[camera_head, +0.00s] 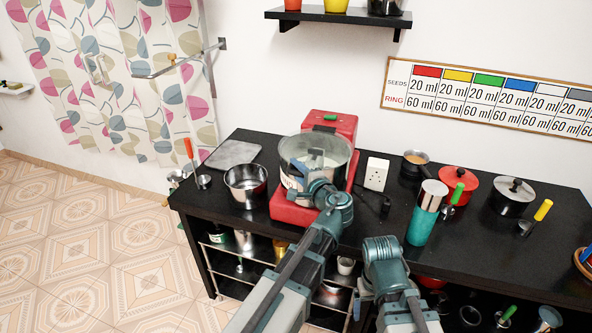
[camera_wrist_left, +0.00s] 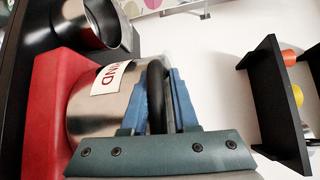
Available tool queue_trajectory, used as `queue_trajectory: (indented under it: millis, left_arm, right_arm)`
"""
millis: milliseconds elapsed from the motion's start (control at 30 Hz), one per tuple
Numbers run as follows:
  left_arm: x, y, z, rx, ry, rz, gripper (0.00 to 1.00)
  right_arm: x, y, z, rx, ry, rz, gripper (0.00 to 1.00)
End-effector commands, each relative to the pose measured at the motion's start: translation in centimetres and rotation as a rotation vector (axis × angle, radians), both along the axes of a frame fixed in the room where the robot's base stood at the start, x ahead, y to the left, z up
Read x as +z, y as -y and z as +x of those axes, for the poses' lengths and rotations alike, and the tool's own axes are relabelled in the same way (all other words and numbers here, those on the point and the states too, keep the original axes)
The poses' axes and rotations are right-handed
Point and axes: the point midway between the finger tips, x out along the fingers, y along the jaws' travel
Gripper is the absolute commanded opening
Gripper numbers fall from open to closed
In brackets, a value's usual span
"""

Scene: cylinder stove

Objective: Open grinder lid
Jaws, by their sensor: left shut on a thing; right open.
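The grinder has a red body (camera_head: 331,125) and a steel drum with a pale, see-through lid (camera_head: 322,145) lying on top. In the left wrist view, its steel drum (camera_wrist_left: 90,120) carries a label (camera_wrist_left: 110,77) with red letters, partly readable as "IND". A black handle (camera_wrist_left: 156,92) stands beside the drum. My left gripper (camera_wrist_left: 157,100) is shut on this handle, with a blue finger on each side. In the head view my left gripper (camera_head: 300,185) is at the drum's front, partly hidden by my arm. My right gripper is hidden; only its arm shows, right of the left arm.
A steel pot (camera_head: 246,186) stands left of the grinder on the black counter (camera_head: 225,223). To the right are a socket box (camera_head: 376,174), a teal bottle (camera_head: 424,222), a red pot (camera_head: 459,184) and a steel-lidded pot (camera_head: 513,196). A black shelf (camera_head: 338,17) hangs above.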

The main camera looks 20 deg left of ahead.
Motion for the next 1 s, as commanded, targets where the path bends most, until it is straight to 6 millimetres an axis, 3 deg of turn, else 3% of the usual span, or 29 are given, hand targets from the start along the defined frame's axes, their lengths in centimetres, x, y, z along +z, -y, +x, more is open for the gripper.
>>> queue_trajectory:
  millis: [700,1000]
  left_arm:
    - [-0.5,0.0,-0.5,0.006,-0.005,-0.016,0.00]
    - [0.4,-0.1,-0.4,0.007,-0.029,-0.015,0.00]
  right_arm:
    - [-0.2,0.0,0.0,0.000,0.000,0.000,0.89]
    - [1.0,0.0,0.0,0.000,0.000,0.000,0.89]
